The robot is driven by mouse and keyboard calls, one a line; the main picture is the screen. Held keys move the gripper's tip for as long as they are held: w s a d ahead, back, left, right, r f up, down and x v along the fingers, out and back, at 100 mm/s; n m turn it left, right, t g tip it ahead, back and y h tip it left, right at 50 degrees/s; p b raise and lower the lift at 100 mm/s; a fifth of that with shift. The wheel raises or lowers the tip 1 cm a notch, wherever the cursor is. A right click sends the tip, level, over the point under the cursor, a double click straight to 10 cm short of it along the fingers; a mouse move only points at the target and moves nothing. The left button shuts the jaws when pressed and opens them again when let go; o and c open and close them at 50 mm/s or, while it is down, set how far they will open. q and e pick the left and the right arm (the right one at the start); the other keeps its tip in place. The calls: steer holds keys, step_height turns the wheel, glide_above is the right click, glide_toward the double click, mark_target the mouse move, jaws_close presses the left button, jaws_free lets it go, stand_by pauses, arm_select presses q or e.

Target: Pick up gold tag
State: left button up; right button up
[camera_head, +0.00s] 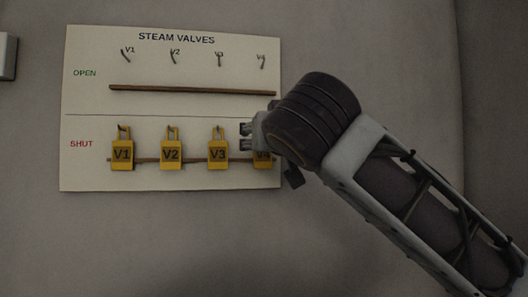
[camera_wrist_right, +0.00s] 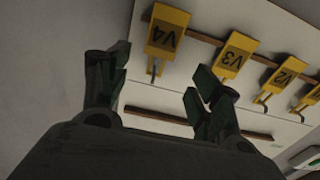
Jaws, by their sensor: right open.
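Several gold-yellow tags hang in the SHUT row of the board: V1 (camera_head: 122,154), V2 (camera_head: 171,154), V3 (camera_head: 217,154) and V4 (camera_head: 263,161). V4 is partly hidden behind my right gripper (camera_head: 245,137), which is at the board's right side, just right of V3's upper part in the head view. In the right wrist view, V4 (camera_wrist_right: 166,30) and V3 (camera_wrist_right: 235,54) appear upside down beyond the open, empty fingers of the gripper (camera_wrist_right: 155,75). I cannot tell whether a finger touches the board. My left gripper is not in view.
The white STEAM VALVES board (camera_head: 90,100) is on a grey wall (camera_head: 130,240). A wooden bar (camera_head: 190,90) runs across the OPEN row, with small hooks above it. Another bar (camera_head: 195,160) runs along the tags. A grey box (camera_head: 7,56) is at the far left.

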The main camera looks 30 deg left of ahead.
steer(key=p, duration=0.2)
glide_above(262, 160)
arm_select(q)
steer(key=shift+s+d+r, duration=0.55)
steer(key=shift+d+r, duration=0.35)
arm_select(e)
steer(key=shift+s+d+r, duration=0.15)
steer(key=shift+s+d, duration=0.15)
steer(key=shift+d, duration=0.05)
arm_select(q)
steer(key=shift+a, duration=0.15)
arm_select(e)
steer(key=c, duration=0.4)
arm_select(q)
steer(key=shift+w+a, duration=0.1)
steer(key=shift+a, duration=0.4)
arm_select(e)
steer(key=c, duration=0.4)
